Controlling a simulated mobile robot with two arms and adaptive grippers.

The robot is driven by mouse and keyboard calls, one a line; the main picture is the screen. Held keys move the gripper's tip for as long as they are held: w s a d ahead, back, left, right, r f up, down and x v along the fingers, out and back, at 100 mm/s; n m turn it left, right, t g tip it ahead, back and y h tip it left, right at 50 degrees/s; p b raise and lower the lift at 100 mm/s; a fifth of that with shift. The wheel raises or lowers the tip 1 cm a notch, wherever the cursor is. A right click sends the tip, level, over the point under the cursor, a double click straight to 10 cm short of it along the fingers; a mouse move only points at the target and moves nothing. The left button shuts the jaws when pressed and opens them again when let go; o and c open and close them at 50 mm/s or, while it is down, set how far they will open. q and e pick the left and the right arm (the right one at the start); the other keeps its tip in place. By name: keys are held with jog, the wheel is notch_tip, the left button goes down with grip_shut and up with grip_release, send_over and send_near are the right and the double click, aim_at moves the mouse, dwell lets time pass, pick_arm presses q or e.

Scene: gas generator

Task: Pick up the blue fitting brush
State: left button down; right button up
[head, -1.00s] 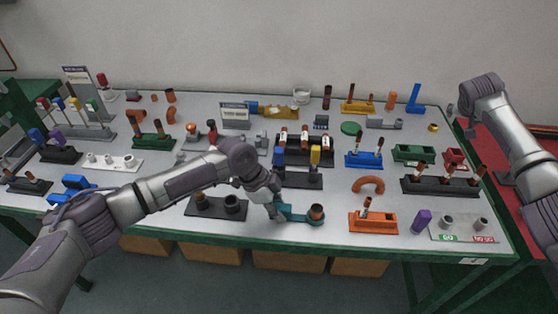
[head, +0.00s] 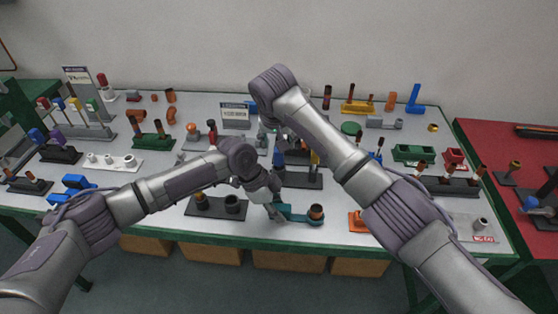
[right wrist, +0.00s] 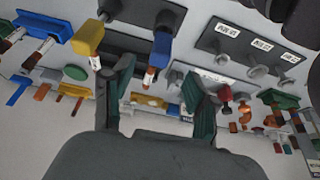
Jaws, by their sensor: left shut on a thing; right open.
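The blue fitting brush (head: 278,158) stands upright in a dark holder (head: 300,181) near the table's middle, partly hidden by my right arm. In the right wrist view the blue brush (right wrist: 163,45) shows between and just beyond the fingers of my right gripper (right wrist: 158,80), which is open and empty. The yellow brush (right wrist: 88,38) stands beside it, by the left finger. My left gripper (head: 275,208) is shut on the end of a teal fixture (head: 298,217) with a round dark socket, at the table's front.
A black two-socket base (head: 217,212) stands left of my left gripper. The grey table (head: 335,236) is crowded with holders, brushes and fittings. A red table (head: 490,150) adjoins on the right.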

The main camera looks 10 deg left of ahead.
aim_at(279, 156)
jog(key=shift+s+x, duration=0.1)
jog(key=shift+x, duration=2.15)
jog(key=shift+s+x, duration=0.15)
jog(key=shift+x, duration=2.15)
jog(key=shift+f, duration=0.1)
jog(key=c, duration=1.1)
